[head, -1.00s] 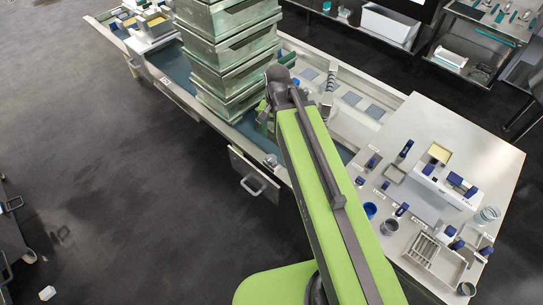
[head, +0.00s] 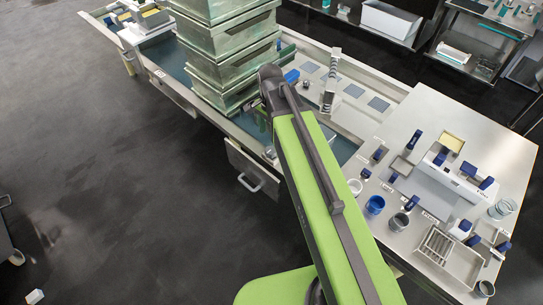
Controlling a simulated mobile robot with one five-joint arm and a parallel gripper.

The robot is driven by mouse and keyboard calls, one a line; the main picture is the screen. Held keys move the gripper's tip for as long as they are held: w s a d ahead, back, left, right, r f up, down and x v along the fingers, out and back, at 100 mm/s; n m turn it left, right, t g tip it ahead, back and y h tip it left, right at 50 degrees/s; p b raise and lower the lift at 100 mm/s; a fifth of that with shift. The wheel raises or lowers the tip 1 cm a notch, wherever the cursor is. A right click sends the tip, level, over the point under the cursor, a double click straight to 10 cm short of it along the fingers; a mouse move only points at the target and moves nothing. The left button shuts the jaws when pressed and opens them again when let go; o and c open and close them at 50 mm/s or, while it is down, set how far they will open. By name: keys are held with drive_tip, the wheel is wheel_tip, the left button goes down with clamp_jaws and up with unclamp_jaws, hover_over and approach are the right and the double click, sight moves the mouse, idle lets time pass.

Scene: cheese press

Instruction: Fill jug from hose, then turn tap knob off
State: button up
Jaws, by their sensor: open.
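A grey ribbed upright piece (head: 331,80), which may be the hose, stands on the long bench right of the tray stack. No tap knob can be made out. Several small cups stand at the near edge of the right worktop: a blue cup (head: 375,204), a white cup (head: 355,186) and a grey cup (head: 398,222). I cannot tell whether one is the jug. My green arm reaches up the middle toward the bench, with its dark joint beside the stack.
A tall stack of greenish metal trays (head: 232,57) stands on the bench close to my arm. A handled panel (head: 250,168) sticks out in front. The right worktop (head: 465,125) holds a scale (head: 460,184) and a wire rack (head: 436,245).

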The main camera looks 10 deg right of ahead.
sight(271, 150)
wheel_tip(271, 150, down, 9)
drive_tip(key=b, duration=0.7)
drive_tip(key=shift+f+b, duration=0.1)
drive_tip(key=shift+b, duration=0.2)
drive_tip(key=c, duration=1.2)
drive_tip(key=shift+d, duration=0.2)
drive_tip(key=shift+c, duration=0.6)
drive_tip(key=shift+a, duration=0.15)
